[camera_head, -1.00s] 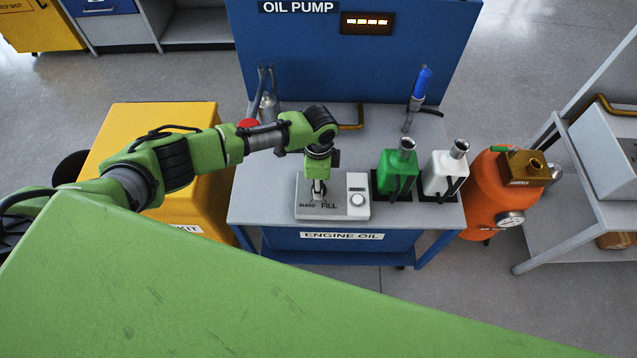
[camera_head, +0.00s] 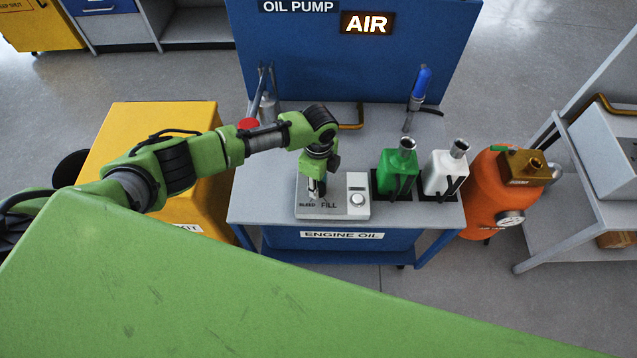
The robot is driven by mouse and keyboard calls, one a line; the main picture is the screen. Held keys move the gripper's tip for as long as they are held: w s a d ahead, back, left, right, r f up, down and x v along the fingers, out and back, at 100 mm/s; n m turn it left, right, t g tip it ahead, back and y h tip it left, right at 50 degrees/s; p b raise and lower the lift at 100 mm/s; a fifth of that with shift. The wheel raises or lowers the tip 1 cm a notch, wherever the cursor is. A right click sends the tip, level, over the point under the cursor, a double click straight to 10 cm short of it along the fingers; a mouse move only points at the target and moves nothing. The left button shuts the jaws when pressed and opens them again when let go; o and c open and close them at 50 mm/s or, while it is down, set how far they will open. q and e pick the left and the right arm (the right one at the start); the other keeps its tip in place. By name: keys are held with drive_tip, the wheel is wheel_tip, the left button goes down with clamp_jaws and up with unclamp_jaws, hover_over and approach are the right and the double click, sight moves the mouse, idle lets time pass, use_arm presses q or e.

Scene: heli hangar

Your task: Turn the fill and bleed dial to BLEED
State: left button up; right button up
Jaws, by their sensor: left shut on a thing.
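The grey control box (camera_head: 336,208) sits at the front of the oil pump bench, with the printed words BLEED and FILL on its top. My left gripper (camera_head: 317,193) points down onto the left part of the box, shut on the fill and bleed dial. The dial is mostly hidden by the gripper, so I cannot read where it points. A round white button (camera_head: 357,199) is on the box's right part. The display (camera_head: 366,23) on the blue back panel is lit and reads AIR. My right gripper is not in view.
A green bottle (camera_head: 398,167) and a white bottle (camera_head: 445,170) stand right of the box. A blue-handled nozzle (camera_head: 421,88) stands behind them. An orange tank (camera_head: 497,191) is right of the bench, a yellow cabinet (camera_head: 150,135) left.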

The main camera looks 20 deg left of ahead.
sight(319, 187)
use_arm(q)
drive_tip(key=o, duration=1.1)
drive_tip(key=shift+d, duration=0.1)
drive_tip(key=shift+r, duration=0.15)
wheel_tip(319, 187, up, 12)
drive_tip(key=shift+f, duration=0.1)
